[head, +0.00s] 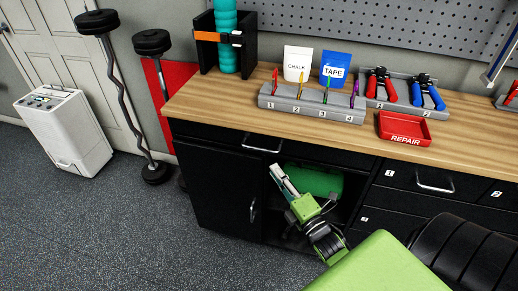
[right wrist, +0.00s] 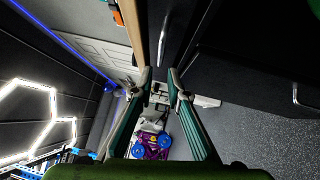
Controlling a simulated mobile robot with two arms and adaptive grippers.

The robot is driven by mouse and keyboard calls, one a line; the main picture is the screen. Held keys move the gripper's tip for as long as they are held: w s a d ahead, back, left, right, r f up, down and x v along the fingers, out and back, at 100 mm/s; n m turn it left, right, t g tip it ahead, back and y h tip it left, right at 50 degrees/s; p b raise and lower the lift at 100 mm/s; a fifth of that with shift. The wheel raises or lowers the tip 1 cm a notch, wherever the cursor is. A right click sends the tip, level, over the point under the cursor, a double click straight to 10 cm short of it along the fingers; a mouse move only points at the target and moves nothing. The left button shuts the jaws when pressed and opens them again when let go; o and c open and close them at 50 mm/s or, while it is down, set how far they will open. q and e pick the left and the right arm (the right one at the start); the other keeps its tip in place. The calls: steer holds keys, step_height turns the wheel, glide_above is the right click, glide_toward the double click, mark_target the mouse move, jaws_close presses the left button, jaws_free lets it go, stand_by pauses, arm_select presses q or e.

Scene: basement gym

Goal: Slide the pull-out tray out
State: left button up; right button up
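A shallow black front (head: 222,134) runs just under the wooden worktop and carries a bar handle (head: 262,143); it looks like the pull-out tray and sits flush. In the right wrist view a bar handle (right wrist: 165,38), likely the same one, lies beyond the fingertips. My right gripper (head: 277,171) is below and slightly right of this handle in the head view. Its fingers (right wrist: 161,78) are apart with a gap between them, and nothing shows held. Contact with the handle does not show. My left gripper is not in view.
A left cabinet door with a handle (head: 253,210) is below. An open compartment holds a green roll (head: 310,181). Numbered drawers (head: 430,182) are on the right. The worktop (head: 225,98) bears a slotted holder (head: 312,108) and a red REPAIR tray (head: 404,129).

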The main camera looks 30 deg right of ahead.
mark_target(260, 149)
steer(key=w, duration=0.3)
steer(key=w+r, duration=0.1)
steer(key=w, duration=0.3)
steer(key=w+d, duration=0.1)
steer(key=w, duration=0.3)
steer(key=shift+w+r+p, duration=0.1)
steer(key=shift+r+p, duration=0.1)
steer(key=shift+p, duration=0.2)
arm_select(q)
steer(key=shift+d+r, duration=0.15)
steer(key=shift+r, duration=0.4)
arm_select(e)
jaws_close()
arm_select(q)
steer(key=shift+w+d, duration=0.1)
